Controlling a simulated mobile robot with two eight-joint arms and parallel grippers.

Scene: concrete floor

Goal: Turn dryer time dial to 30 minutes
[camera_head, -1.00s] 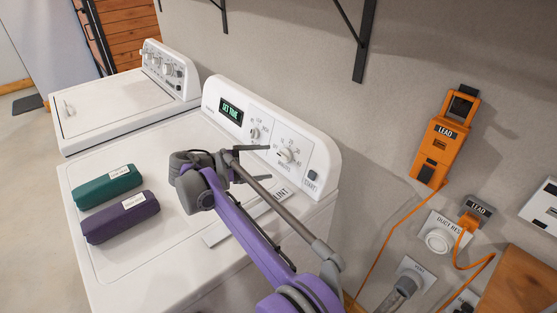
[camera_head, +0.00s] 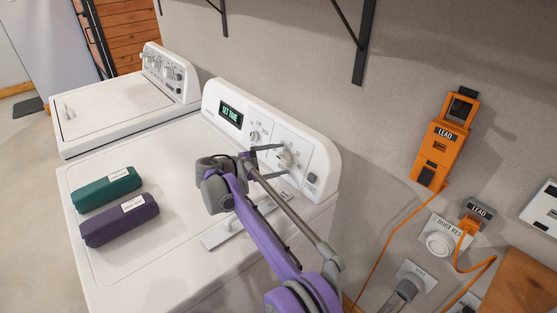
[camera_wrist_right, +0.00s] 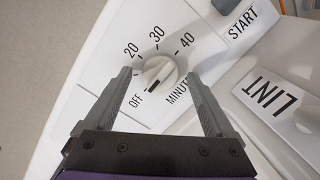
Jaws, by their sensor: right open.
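The time dial (camera_wrist_right: 160,72) is a white round knob with a dark mark at its lower left side, near the OFF label. Labels 20, 30 and 40 curve around its upper side in the right wrist view. In the head view the dial (camera_head: 285,159) is on the right part of the dryer's control panel (camera_head: 317,161). My right gripper (camera_wrist_right: 163,78) is open, with one grey finger on each side of the dial; I cannot tell whether they touch it. In the head view my right gripper (camera_head: 282,161) partly covers the dial. My left gripper is not in view.
The dryer display (camera_head: 231,114) reads SET TIME. A smaller knob (camera_head: 255,131) is left of the dial, and a START button (camera_head: 312,179) is right of it. A LINT label (camera_wrist_right: 266,95) is nearby. Green (camera_head: 106,190) and purple (camera_head: 120,220) pouches lie on the dryer top.

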